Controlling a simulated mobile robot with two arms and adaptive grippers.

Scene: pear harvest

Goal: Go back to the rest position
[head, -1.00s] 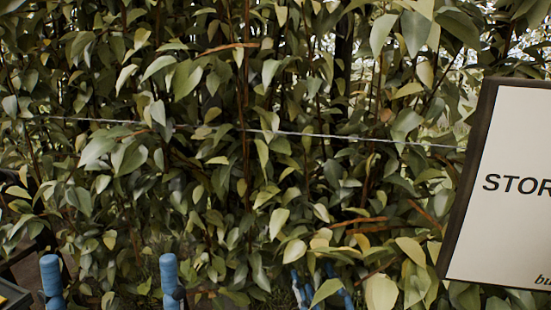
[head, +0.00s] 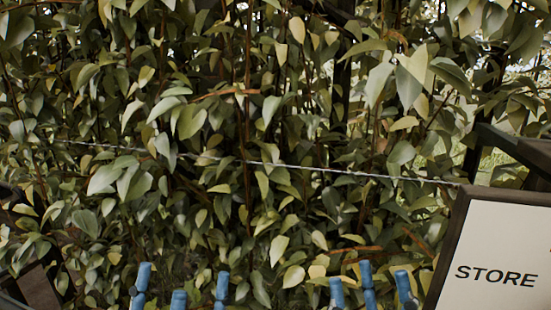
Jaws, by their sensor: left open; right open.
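My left gripper (head: 181,287) shows at the bottom edge, left of centre. Its blue fingers point up and stand apart, with nothing between them. My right gripper (head: 369,288) is at the bottom edge, right of centre. Its blue fingers are also spread and empty. Both grippers are in front of the lower leaves, and their lower parts are cut off by the frame. No pear can be made out in the leaves.
A dense leafy hedge (head: 200,130) fills most of the view. A thin wire (head: 330,169) runs across it. A framed sign reading "STORE" (head: 500,240) stands at the lower right. A dark beam (head: 515,148) is above it. Dark wooden pieces (head: 38,290) are at the lower left.

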